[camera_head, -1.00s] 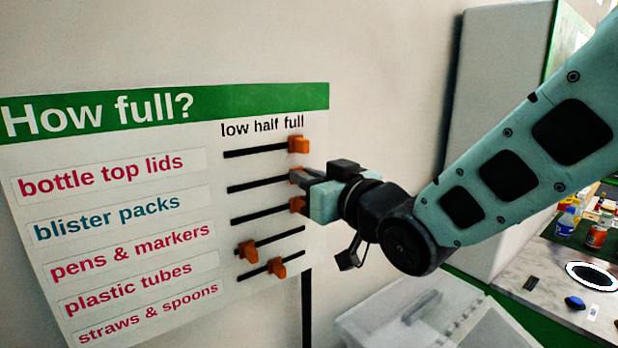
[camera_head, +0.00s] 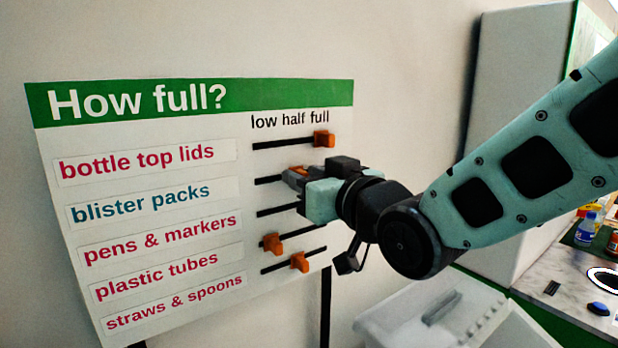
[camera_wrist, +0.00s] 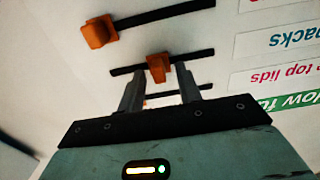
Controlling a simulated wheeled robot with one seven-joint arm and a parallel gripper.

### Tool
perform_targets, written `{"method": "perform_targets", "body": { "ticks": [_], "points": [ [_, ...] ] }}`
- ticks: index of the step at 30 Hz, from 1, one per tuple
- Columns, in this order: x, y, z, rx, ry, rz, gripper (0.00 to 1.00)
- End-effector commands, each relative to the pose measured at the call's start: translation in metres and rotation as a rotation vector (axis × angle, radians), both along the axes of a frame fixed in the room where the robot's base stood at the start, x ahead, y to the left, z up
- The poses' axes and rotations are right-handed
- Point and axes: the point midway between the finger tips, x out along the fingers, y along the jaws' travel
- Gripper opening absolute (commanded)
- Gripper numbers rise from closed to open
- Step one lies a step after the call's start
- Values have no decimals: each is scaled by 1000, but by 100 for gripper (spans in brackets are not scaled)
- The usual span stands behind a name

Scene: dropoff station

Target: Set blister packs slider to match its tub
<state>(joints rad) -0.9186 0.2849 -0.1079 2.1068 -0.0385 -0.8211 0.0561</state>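The blister packs slider is an orange knob (camera_head: 298,171) on the second black track of the "How full?" board (camera_head: 60,140). It sits near the middle of its track, under "half". In the wrist view, which shows the board upside down, the knob (camera_wrist: 158,67) is between my two fingertips. My gripper (camera_head: 296,177) is at the board with its fingers on either side of the knob. A small gap shows beside the knob, so the fingers look open around it. The blister packs tub cannot be identified in these views.
The bottle top lids knob (camera_head: 324,139) is at full, just above my gripper. The pens & markers knob (camera_wrist: 98,33) is at the full end. The plastic tubes knob (camera_head: 272,243) is near low and the straws & spoons knob (camera_head: 300,262) near half. A translucent bin (camera_head: 400,325) stands below.

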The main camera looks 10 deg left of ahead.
Motion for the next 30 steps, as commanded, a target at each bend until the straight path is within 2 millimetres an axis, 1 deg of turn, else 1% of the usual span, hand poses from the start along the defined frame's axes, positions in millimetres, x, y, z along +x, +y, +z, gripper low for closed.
{"method": "perform_targets", "body": {
  "ticks": [4, 8, 24, 30],
  "points": [
    [-2, -3, -1, 0, 0, 0, 35],
    [-12, -14, -2, 2, -1, -1, 35],
    [-83, -94, -2, 3, -3, -1, 35],
    [-104, -117, -1, 3, -3, 0, 35]
  ]
}}
